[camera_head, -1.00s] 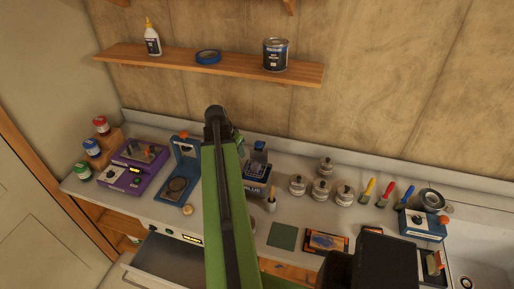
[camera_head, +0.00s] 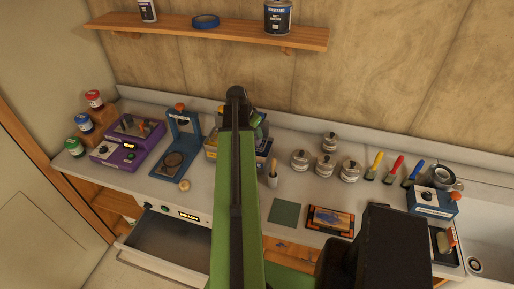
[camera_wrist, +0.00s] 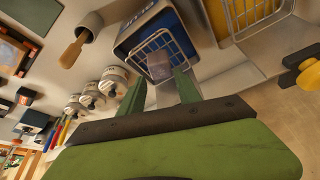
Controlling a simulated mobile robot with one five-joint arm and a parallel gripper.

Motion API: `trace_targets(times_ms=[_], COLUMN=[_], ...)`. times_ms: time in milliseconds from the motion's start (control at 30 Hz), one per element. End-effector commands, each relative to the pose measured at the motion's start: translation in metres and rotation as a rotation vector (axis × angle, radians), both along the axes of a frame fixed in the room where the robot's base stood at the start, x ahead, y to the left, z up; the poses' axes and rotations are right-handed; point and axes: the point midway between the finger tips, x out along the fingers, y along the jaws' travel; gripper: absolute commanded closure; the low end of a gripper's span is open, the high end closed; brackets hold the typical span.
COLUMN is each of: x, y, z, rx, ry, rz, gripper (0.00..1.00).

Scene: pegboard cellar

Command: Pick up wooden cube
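A small greyish-brown block (camera_wrist: 159,67), likely the wooden cube, shows in the wrist view at the wire basket of a blue fryer-like unit (camera_wrist: 127,43). My gripper (camera_wrist: 161,73) has its two green fingers apart, with the block just beyond and between their tips. I see no clear contact between fingers and block. In the head view my gripper (camera_head: 258,122) is over the blue unit (camera_head: 263,152), and my green arm hides much of it. The block is hidden in that view.
A yellow unit with a wire basket (camera_wrist: 240,12) stands close beside the blue one. A mortar with a pestle (camera_head: 272,174) and several lidded metal pots (camera_head: 326,165) stand to the right. A shelf (camera_head: 225,31) hangs above. An open drawer (camera_head: 165,243) is below the counter.

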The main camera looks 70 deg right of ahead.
Motion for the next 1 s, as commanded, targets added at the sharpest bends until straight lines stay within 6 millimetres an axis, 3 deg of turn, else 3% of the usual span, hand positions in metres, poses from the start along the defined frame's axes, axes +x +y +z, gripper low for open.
trace_targets(times_ms=[167,467,700,1000], x=[0.0,-0.003,-0.004,-0.005], y=[-0.001,-0.015,-0.016,-0.016], z=[-0.005,-0.051,-0.048,-0.048], rx=[0.0,0.0,0.0,0.0], ry=[0.0,0.0,0.0,0.001], rz=[0.0,0.0,0.0,-0.001], gripper=[0.6,0.6,0.6,0.98])
